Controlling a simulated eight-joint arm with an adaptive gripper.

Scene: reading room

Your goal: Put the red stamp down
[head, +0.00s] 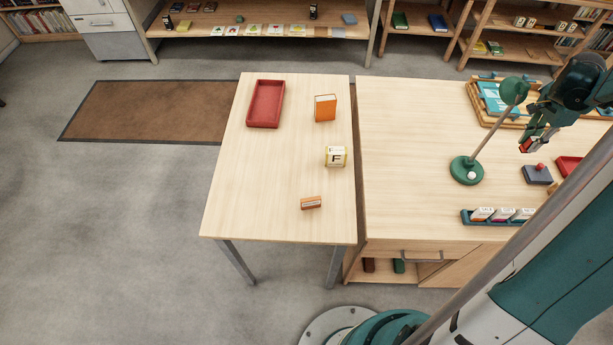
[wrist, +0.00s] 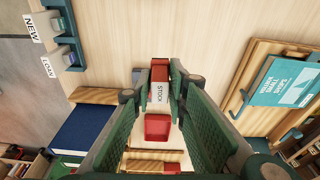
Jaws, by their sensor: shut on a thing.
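The fingers hide the stamp's sides. The stamp appears held above the tabletop, apart from it.
The left table holds a red tray (head: 251,101), orange box (head: 325,108) and letter cube (head: 336,157).

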